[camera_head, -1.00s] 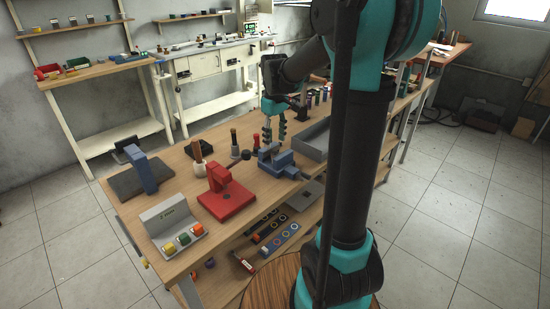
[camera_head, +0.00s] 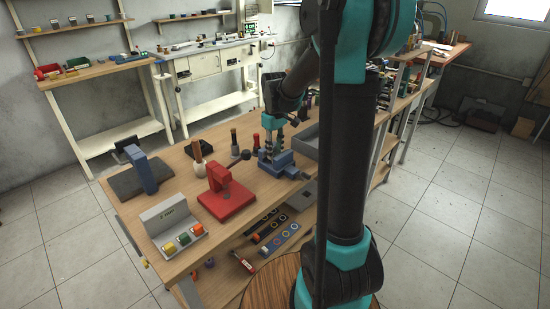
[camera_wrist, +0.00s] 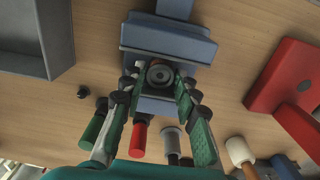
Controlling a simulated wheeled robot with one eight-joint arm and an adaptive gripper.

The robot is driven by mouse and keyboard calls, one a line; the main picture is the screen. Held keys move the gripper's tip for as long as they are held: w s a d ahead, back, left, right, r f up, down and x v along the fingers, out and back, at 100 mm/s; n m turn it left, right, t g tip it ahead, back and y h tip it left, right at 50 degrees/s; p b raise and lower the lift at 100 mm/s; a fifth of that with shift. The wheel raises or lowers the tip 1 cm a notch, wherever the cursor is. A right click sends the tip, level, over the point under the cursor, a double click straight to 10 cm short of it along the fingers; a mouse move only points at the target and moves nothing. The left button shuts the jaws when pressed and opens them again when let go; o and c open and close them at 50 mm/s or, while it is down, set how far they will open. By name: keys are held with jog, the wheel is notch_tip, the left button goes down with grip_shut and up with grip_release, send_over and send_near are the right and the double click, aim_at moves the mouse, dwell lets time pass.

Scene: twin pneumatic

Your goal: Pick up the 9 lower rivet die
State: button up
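A small round grey part with a dark centre (camera_wrist: 159,74), which may be the rivet die, sits at the blue-grey vise (camera_wrist: 170,38) in the wrist view. I cannot read any number on it. The vise also shows on the wooden bench in the head view (camera_head: 285,167). My gripper (camera_wrist: 160,82) is open, with its two green fingers on either side of the round part. Whether the fingertips touch it cannot be told. In the head view my gripper (camera_head: 273,149) is low over the vise, and the round part is hidden.
A red press (camera_head: 226,192) stands left of the vise, with a grey button box (camera_head: 164,218) nearer the front. A grey tray (camera_wrist: 58,38) lies on the vise's other side. Red-, grey- and black-handled tools stand close by, including a red one (camera_wrist: 139,138).

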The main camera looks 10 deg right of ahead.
grip_shut()
jog(key=shift+r, duration=0.1)
